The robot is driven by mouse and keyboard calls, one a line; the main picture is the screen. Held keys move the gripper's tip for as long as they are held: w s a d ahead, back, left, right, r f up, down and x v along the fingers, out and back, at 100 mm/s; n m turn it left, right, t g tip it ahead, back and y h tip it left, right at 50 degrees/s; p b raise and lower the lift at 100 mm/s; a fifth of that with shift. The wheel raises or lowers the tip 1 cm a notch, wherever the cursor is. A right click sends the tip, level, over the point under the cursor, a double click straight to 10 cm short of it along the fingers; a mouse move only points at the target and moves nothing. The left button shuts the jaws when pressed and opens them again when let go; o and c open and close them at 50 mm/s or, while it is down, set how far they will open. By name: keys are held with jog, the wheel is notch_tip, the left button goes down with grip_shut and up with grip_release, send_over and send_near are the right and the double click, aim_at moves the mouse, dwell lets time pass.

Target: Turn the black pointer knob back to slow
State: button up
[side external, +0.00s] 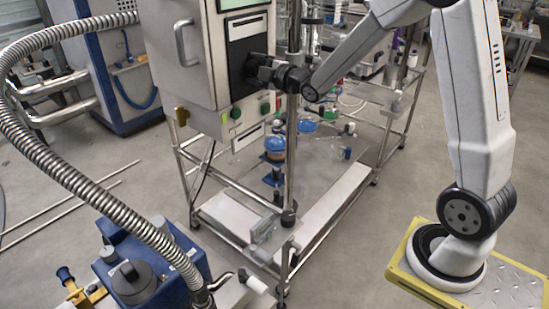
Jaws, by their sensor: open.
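My gripper (254,68) is at the front of the grey control cabinet (190,84), in front of the dark panel (240,27) on its right-hand face. Its black fingers point left toward the panel, and the jaws are open. The black pointer knob cannot be made out; dark fingers against the dark panel leave it hidden or indistinct. I cannot tell whether the fingers touch or straddle anything. The slow marking is not readable.
A green button (235,113) and other small controls sit below the panel. A metal upright post (291,150) stands close beside my wrist. Glassware with blue caps (275,144) is on the frame below. A ribbed metal hose (62,168) curves across the left.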

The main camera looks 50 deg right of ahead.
jog(key=shift+m, duration=2.2)
jog(key=shift+m, duration=0.3)
jog(key=m, duration=0.5)
jog(key=shift+n, duration=2.8)
grip_shut()
